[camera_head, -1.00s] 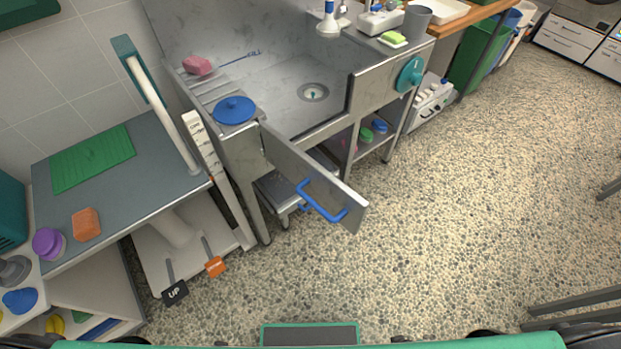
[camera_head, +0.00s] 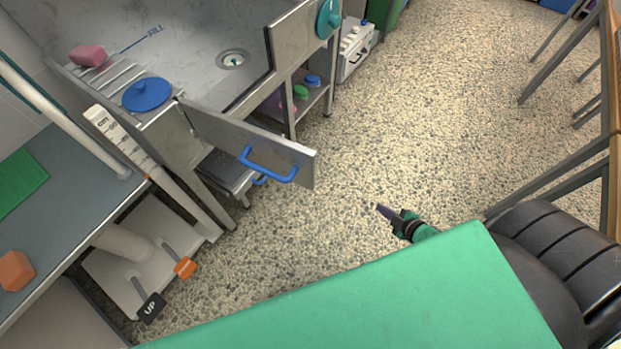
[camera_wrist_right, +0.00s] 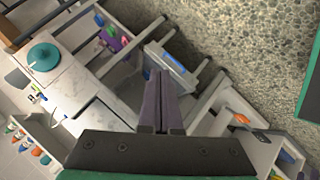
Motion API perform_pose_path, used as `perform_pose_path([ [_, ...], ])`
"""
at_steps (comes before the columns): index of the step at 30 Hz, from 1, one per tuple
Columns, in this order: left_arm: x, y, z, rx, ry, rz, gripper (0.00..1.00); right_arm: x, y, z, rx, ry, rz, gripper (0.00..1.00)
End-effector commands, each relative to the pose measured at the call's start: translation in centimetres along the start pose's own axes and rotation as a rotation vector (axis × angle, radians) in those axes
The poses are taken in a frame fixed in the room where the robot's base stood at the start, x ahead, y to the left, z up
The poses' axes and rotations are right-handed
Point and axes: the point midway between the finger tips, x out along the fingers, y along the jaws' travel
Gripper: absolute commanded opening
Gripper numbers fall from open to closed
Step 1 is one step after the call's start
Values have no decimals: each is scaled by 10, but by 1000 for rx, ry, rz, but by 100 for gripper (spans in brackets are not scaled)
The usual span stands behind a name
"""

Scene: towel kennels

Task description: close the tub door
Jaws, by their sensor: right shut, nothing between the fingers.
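The tub door (camera_head: 225,137) is a grey metal panel with a blue bar handle (camera_head: 268,166). It stands swung open from the front of the steel tub (camera_head: 190,50), hinged near the blue round lid. The door also shows in the right wrist view (camera_wrist_right: 160,55), with its blue handle (camera_wrist_right: 178,66) beyond my fingertips. My right gripper (camera_head: 380,208) is shut and empty, over the floor to the right of the door and apart from it. Its dark fingers (camera_wrist_right: 161,75) show together in the right wrist view. My left gripper is not in view.
Wooden-topped furniture with metal legs (camera_head: 560,185) stands at the right. The speckled floor (camera_head: 430,110) between is clear.

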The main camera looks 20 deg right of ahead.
Motion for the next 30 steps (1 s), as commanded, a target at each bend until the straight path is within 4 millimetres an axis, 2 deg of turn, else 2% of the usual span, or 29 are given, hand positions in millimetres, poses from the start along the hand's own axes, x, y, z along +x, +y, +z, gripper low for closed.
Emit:
perform_pose_path([
  [1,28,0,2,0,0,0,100,2,31,-39,-236,217,65,0],
  [2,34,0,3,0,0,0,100,-7,45,-74,-380,358,102,0],
  [3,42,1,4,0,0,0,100,-25,55,-118,-550,539,144,0],
  [6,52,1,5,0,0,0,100,-74,52,-196,-833,892,218,0],
  [7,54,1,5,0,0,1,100,-87,49,-210,-880,963,233,0],
  [9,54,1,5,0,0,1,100,-104,45,-228,-941,1062,254,0],
  [12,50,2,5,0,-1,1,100,-108,45,-239,-956,1090,265,0],
  [17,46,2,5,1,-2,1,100,-96,41,-262,-952,1086,268,0],
  [26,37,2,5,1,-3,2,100,-64,25,-318,-949,1083,270,0],
  [30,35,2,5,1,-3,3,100,-51,42,-309,-952,1079,264,0],
])
